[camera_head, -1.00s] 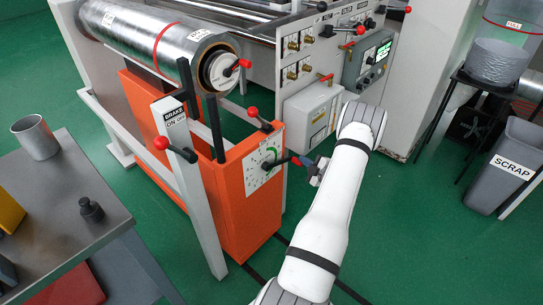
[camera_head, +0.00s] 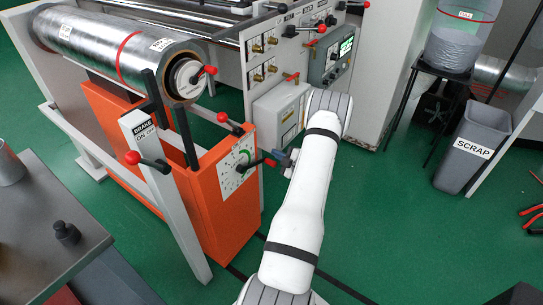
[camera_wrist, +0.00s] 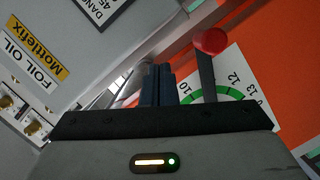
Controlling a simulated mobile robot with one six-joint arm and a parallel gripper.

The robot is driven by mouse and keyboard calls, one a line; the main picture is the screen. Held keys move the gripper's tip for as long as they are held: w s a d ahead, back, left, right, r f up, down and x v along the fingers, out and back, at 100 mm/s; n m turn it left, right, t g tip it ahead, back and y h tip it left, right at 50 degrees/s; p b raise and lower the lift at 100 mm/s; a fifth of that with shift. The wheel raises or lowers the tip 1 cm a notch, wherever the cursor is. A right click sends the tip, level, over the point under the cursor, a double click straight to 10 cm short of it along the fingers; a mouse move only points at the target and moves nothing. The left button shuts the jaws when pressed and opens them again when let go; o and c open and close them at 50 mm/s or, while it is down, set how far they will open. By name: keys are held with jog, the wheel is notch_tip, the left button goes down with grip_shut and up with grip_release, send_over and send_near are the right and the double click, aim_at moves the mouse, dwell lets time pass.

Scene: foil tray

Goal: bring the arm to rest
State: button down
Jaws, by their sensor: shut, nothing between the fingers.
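My white arm (camera_head: 303,200) reaches forward from the bottom of the head view. My gripper (camera_head: 281,160) is at its far end, small and partly hidden by the wrist, near the dial plate (camera_head: 238,168) on the orange cabinet (camera_head: 213,205). In the wrist view my gripper's dark fingers (camera_wrist: 158,85) are together with nothing between them. A lever with a red knob (camera_wrist: 211,41) stands just right of the fingers, in front of the green-marked dial (camera_wrist: 228,92). In the picture the fingers and lever look close but apart; the exact gap cannot be told.
The foil roll (camera_head: 125,52) and the brake post (camera_head: 165,190) stand left of the arm. A white box (camera_head: 279,115) and control panel (camera_head: 333,58) are beyond the wrist. A grey table (camera_head: 45,230) is at lower left. The scrap bin (camera_head: 473,150) stands right, with open green floor between.

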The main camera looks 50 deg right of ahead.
jog(key=s+d+r, duration=0.2)
jog(key=s, duration=0.7)
jog(key=shift+s+r, duration=0.25)
jog(key=shift+s, duration=0.15)
